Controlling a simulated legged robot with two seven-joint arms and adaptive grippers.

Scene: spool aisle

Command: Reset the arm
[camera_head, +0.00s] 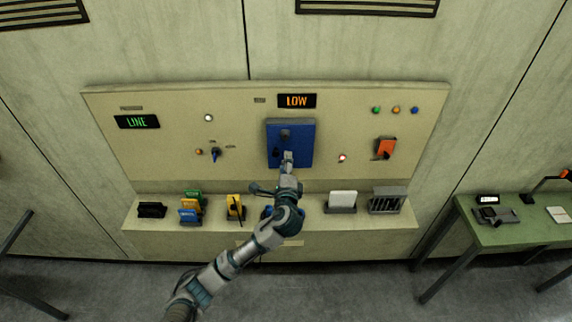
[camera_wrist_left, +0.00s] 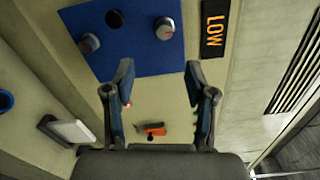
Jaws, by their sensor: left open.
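My left arm (camera_head: 245,255) reaches up from the bottom of the head view to the wall panel. I cannot tell whether a fingertip touches the panel. My right gripper is not in view.
The panel (camera_head: 240,170) carries a LOW display (camera_head: 297,101), a LINE display (camera_head: 138,122), a blue switch (camera_head: 215,154) and an orange handle (camera_head: 385,148). A ledge (camera_head: 290,218) below holds several small items. A green table (camera_head: 500,232) stands at the right.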

